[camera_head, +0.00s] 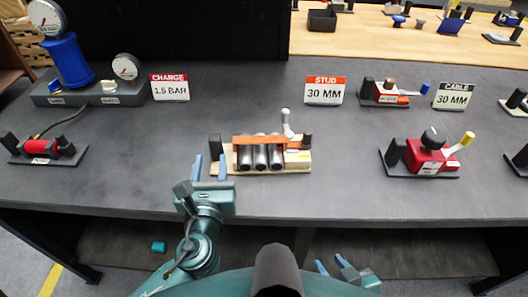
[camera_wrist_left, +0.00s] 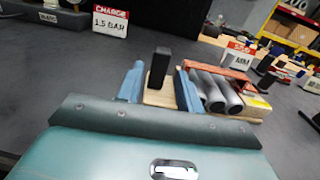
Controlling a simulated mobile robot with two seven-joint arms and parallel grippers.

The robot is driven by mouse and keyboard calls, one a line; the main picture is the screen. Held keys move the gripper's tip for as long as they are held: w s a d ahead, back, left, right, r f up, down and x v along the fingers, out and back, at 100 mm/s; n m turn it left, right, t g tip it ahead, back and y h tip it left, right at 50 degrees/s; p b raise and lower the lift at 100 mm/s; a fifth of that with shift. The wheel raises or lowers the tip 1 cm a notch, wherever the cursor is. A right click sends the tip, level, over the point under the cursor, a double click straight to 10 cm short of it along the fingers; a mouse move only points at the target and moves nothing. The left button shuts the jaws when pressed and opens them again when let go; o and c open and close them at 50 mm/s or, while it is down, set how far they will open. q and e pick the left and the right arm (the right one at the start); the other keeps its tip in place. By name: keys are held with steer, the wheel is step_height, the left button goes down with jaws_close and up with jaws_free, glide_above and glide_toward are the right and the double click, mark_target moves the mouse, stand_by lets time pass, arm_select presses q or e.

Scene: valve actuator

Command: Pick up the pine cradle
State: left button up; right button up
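The pine cradle (camera_head: 296,169) lies on the grey bench. It carries several grey cylinders (camera_head: 260,157) under an orange bar (camera_head: 258,141), with a dark upright post at its right end. In the left wrist view its pine base (camera_wrist_left: 156,98) shows with a black post (camera_wrist_left: 159,68) at the near end. My left gripper (camera_head: 210,167) is open at the cradle's left end. In the left wrist view its blue fingertips (camera_wrist_left: 159,86) appear on either side of that post; contact is not clear. My right gripper (camera_head: 332,266) appears open and empty, low in front of the bench.
A red device (camera_head: 430,157) stands to the right, and a small red device (camera_head: 40,148) to the left. The bench between the cradle and the right red device is clear.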

mark_target(216, 135)
arm_select(q)
steer(key=w, duration=1)
steer(key=shift+a+f, duration=0.2)
steer(key=shift+s, duration=0.1)
jaws_close()
steer(key=shift+r, duration=0.1)
